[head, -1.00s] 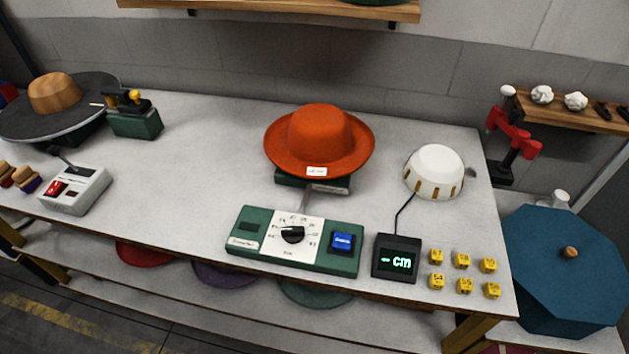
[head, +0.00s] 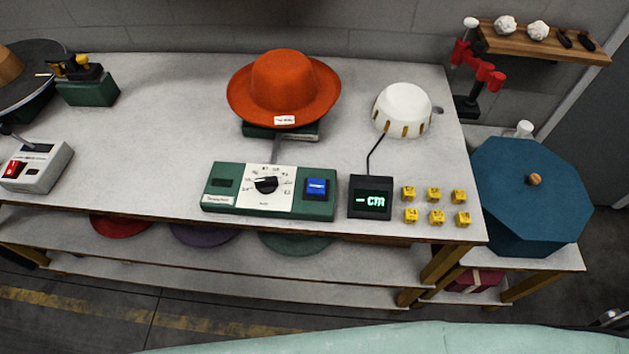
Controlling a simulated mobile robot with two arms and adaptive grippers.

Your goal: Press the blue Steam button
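The blue Steam button (head: 317,188) sits at the right end of a green control panel (head: 215,203) near the front edge of the table. A black dial (head: 266,185) on a white scale plate is left of the button. Behind the panel, an orange hat (head: 283,85) rests on a green base and carries a small white tag. Neither of my grippers shows in the head view.
A blue octagonal box (head: 520,205) is at the right. A red-switch box (head: 35,168) sits at the left.

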